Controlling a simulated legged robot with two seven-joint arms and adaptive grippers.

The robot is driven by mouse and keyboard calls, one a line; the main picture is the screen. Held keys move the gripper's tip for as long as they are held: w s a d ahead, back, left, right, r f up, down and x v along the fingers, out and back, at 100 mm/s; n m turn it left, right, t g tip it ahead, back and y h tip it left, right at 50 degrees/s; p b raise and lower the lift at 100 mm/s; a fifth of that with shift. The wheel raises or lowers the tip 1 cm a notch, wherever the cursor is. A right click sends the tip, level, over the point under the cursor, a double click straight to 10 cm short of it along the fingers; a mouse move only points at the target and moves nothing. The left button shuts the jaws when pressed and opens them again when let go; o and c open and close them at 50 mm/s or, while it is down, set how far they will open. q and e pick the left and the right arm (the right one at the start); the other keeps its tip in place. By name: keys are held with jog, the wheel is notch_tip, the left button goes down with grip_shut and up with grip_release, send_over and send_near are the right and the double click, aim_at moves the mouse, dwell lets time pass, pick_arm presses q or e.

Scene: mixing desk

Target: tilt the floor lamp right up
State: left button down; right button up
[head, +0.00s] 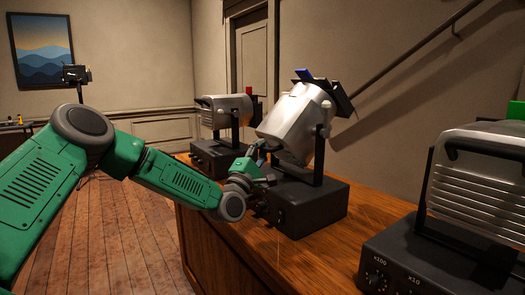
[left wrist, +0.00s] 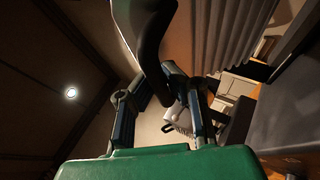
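Three silver lamps on black bases stand on a wooden desk; I cannot tell which one the task calls the floor lamp right. The middle lamp (head: 297,118) has a blue tab and leans in its bracket, its black flaps facing up and right. My left gripper (head: 258,168) is at the lower left rear of this lamp. In the left wrist view its fingers (left wrist: 158,85) close in on both sides of a dark curved handle (left wrist: 152,45) and appear to hold it. The fingertip contact is partly hidden. My right gripper is not in view.
The lamp with a red tab (head: 226,110) stands behind to the left. A larger lamp (head: 478,175) with a green tab stands at the near right. The wooden desk (head: 265,245) has bare room between the middle and right lamps. A handrail (head: 415,47) runs along the wall.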

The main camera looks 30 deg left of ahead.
pick_arm(q)
jog(key=shift+s+d+f, duration=0.1)
jog(key=shift+d+f, duration=0.05)
jog(key=shift+f, duration=0.65)
jog(key=c, duration=1.6)
grip_release()
jog(key=shift+s+r, duration=0.15)
jog(key=shift+s, duration=0.05)
jog(key=shift+o, duration=0.2)
jog(key=shift+r, duration=0.15)
jog(key=v, duration=1.2)
